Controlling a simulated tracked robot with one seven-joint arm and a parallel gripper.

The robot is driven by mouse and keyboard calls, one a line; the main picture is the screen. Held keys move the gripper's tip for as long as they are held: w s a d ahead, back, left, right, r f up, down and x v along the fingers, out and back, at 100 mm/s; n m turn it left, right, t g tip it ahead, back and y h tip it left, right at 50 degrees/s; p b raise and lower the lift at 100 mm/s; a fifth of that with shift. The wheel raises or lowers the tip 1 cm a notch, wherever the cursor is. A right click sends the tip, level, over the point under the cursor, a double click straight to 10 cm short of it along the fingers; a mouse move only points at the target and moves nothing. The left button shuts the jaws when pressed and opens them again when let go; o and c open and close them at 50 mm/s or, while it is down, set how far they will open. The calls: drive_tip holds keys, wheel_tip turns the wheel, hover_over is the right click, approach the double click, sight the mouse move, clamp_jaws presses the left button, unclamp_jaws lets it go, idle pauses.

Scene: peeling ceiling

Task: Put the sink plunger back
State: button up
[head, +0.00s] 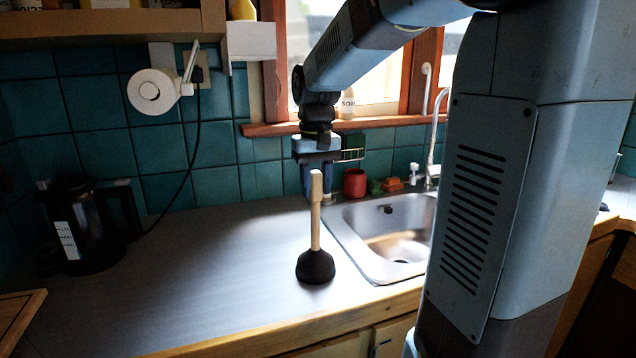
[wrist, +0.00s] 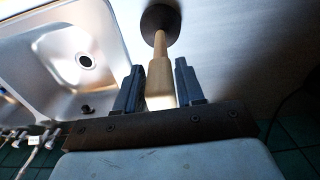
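The sink plunger stands upright on the grey counter, with its black cup (head: 315,267) down and its pale wooden handle (head: 315,215) pointing up, left of the sink. My gripper (head: 319,193) is open and points down at the top of the handle. In the wrist view the handle (wrist: 160,75) lies between the two fingers of my gripper (wrist: 158,68), with a gap on each side. The black cup (wrist: 160,20) shows beyond the fingertips. I cannot tell how deep the handle top sits between the fingers.
A steel sink (head: 390,225) with a tap (head: 436,135) is right of the plunger. A red cup (head: 355,182) and sponges (head: 385,185) stand behind it. A black kettle (head: 88,222) is at the left. The counter between kettle and plunger (head: 210,265) is clear.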

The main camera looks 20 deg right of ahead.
drive_tip(key=o, duration=0.4)
drive_tip(key=shift+c, duration=0.2)
drive_tip(key=shift+r, duration=0.1)
wheel_tip(320, 180, up, 11)
drive_tip(key=shift+r, duration=0.15)
drive_tip(key=shift+s+r, duration=0.2)
drive_tip(key=shift+r, duration=0.1)
drive_tip(key=s+f+t, duration=0.2)
drive_tip(key=s+f, duration=0.3)
drive_tip(key=s, duration=0.4)
drive_tip(key=s+f+t, duration=0.3)
drive_tip(key=s+f, duration=0.3)
drive_tip(key=s, duration=0.3)
drive_tip(key=shift+s+d+t, duration=0.25)
drive_tip(key=shift+s+t, duration=0.05)
drive_tip(key=shift+s, duration=0.1)
drive_tip(key=shift+f, duration=0.1)
